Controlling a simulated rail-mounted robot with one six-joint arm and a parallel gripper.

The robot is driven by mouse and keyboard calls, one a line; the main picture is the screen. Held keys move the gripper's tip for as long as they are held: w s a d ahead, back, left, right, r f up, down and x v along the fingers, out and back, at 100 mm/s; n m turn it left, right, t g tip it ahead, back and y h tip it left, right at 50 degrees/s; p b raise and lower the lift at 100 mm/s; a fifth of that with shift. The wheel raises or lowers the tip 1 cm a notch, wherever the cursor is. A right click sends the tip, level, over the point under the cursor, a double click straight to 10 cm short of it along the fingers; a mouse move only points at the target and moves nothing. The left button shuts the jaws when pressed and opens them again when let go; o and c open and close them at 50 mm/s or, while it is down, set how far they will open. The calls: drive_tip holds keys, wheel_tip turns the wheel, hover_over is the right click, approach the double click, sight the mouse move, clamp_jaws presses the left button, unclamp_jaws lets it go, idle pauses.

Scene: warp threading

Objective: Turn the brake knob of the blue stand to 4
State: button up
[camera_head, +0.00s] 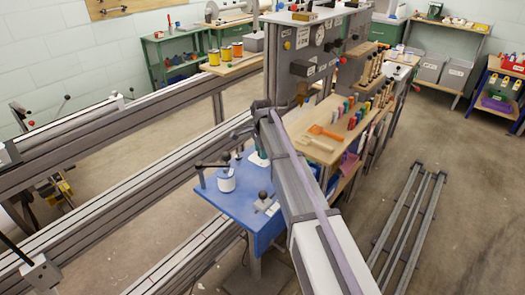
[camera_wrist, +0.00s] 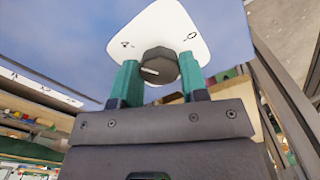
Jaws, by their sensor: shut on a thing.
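The blue stand (camera_head: 225,200) is left of my arm in the head view, and its blue surface (camera_wrist: 215,20) fills the top of the wrist view. A white plate (camera_wrist: 190,22) with small dark marks is on that surface. A dark round knob (camera_wrist: 160,62) with a white pointer line sits on the plate, its pointer toward the picture's left. The teal fingers of my gripper (camera_wrist: 159,72) are shut on the knob, one on each side. The numbers are too small to read. In the head view the gripped knob is hidden by my arm.
A white cylinder (camera_head: 226,180) and a lever stand on the blue top, with a small dark knob (camera_head: 262,195) nearer my arm. Long grey rails (camera_head: 110,230) run at the left. A wooden board (camera_head: 335,128) with coloured tools is close right of my arm.

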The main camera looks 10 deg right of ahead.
drive_tip(key=o, duration=0.9)
drive_tip(key=shift+r, duration=0.15)
wheel_tip(320, 180, up, 11)
drive_tip(key=p, duration=1.1)
drive_tip(key=shift+f, duration=0.2)
